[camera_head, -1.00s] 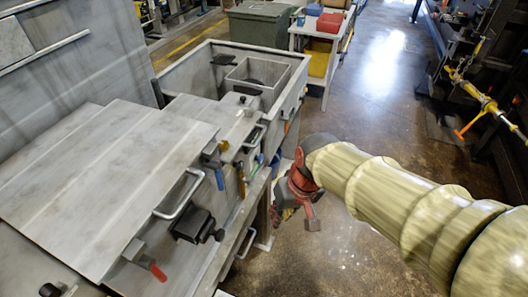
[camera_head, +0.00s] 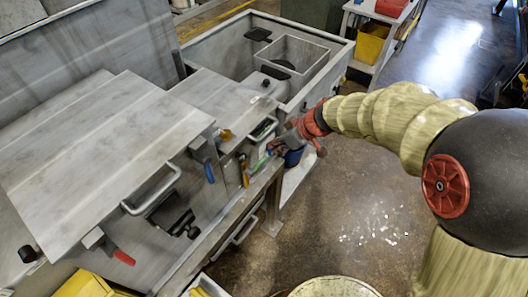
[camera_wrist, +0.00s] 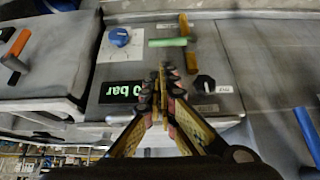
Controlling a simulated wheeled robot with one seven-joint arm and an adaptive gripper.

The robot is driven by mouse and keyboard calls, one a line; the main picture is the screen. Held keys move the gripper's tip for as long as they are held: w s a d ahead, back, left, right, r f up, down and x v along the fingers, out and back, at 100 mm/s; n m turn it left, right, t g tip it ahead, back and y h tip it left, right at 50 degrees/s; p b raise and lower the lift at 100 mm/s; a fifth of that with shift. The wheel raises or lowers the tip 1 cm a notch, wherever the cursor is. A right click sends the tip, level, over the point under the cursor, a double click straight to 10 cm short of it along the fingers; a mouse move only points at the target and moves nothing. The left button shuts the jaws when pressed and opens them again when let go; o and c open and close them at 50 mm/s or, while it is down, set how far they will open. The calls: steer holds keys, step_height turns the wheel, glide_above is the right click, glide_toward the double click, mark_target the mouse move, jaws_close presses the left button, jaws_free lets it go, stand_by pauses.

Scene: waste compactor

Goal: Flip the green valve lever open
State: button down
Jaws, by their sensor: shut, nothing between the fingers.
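The green valve lever (camera_wrist: 168,42) shows in the wrist view on the grey panel, lying sideways beyond my fingertips. It also shows in the head view as a small green strip (camera_head: 261,163) beside my gripper. My gripper (camera_wrist: 163,82) is shut and empty, its fingertips pointing at the panel below the green lever in the picture. There is a gap in the picture between fingertips and lever; I cannot tell the depth. In the head view my gripper (camera_head: 284,147) is at the compactor's front face, its fingertips partly hidden.
A yellow lever (camera_wrist: 189,45) stands close right of the green one. A blue knob (camera_wrist: 119,36), a green display (camera_wrist: 120,92) and a black knob (camera_wrist: 205,83) surround my gripper. A blue lever (camera_head: 209,173) and red lever (camera_head: 123,257) stick out farther left. Floor right is open.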

mark_target(263, 159)
steer(key=shift+f, duration=0.1)
stand_by(0.3)
steer(key=b+x, duration=0.1)
steer(key=x, duration=0.9)
steer(key=shift+d+f+b, duration=0.1)
steer(key=shift+f+b, duration=0.05)
steer(key=shift+b, duration=0.4)
steer(key=shift+w+d+f+g+y+b, duration=0.15)
steer(key=shift+f+g+y+b, duration=0.2)
steer(key=shift+g+b, duration=0.2)
